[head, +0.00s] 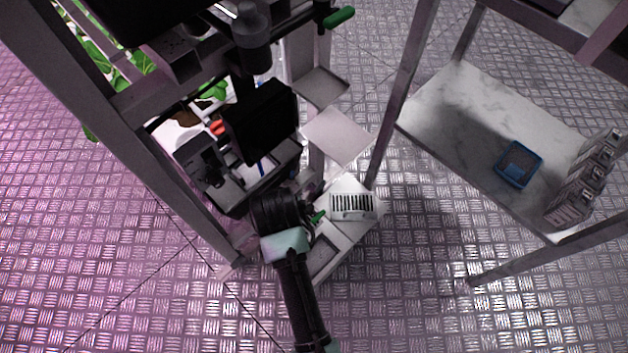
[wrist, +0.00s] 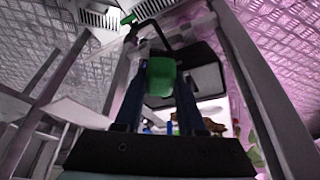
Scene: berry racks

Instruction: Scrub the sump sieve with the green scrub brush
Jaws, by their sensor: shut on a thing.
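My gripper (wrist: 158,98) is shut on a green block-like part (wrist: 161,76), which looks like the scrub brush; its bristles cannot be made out. In the head view my gripper (head: 303,188) is beside the dark equipment under the rack, and my wrist hides much of it. A small green piece (head: 318,217) shows beside my wrist; I cannot tell whether it belongs to the brush. A white slotted piece (head: 352,204), perhaps the sump sieve, sits right of it on a pale stand. Slots also show at the top of the wrist view (wrist: 100,17), apart from my fingers.
A black box-like unit (head: 262,120) and rack posts crowd my gripper. A pale plate (head: 337,135) stands above the stand. At right, a marble shelf (head: 455,105) holds a blue tray (head: 519,165) and several clear boxes (head: 583,180). The metal floor in front is open.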

